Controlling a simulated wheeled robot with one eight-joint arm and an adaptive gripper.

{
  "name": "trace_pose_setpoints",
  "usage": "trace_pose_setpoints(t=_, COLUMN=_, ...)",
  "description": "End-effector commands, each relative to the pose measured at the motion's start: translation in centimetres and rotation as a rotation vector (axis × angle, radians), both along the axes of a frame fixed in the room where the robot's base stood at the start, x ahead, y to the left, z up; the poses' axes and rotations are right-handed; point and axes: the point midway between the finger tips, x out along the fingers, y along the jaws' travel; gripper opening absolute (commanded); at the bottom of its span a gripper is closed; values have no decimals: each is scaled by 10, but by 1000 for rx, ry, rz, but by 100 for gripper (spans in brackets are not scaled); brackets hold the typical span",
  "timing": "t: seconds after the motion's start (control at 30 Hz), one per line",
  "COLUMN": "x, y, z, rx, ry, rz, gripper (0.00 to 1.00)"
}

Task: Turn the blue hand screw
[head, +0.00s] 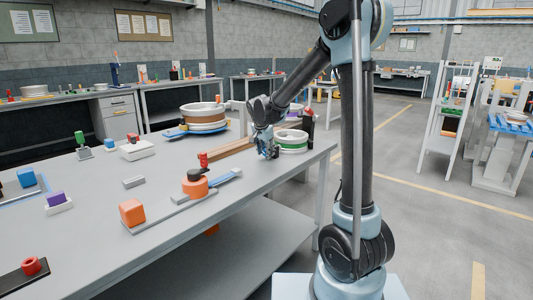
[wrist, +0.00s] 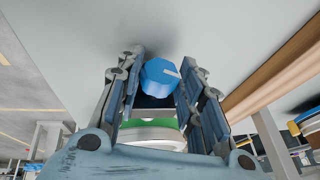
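The blue hand screw (wrist: 160,76) shows in the wrist view as a blue knob with a pale mark on its right side, above a dark block. It lies between the two fingers of my gripper (wrist: 162,72). The fingers stand close on either side of it, but I cannot tell whether they touch it. In the head view my gripper (head: 267,150) reaches down at the table's far right part, beside a green and white round piece (head: 291,138). The screw cannot be told apart from the blue gripper there.
The round piece also shows in the wrist view (wrist: 150,136), nearer the gripper base. A brown wooden bar (head: 230,152) lies left of the gripper. An orange piece with a black knob (head: 195,184) and an orange cube (head: 132,212) stand nearer on the grey table (head: 95,250).

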Motion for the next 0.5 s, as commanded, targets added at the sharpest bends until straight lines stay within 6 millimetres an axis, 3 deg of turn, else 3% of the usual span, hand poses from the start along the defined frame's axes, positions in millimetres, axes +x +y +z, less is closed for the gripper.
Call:
trace_pose_setpoints(t=0.13, x=0, y=-7, z=0, rx=-1, ry=0, rz=-4, gripper=11)
trace_pose_setpoints(t=0.5, x=1, y=1, z=0, rx=-67, ry=52, rz=-1, gripper=11)
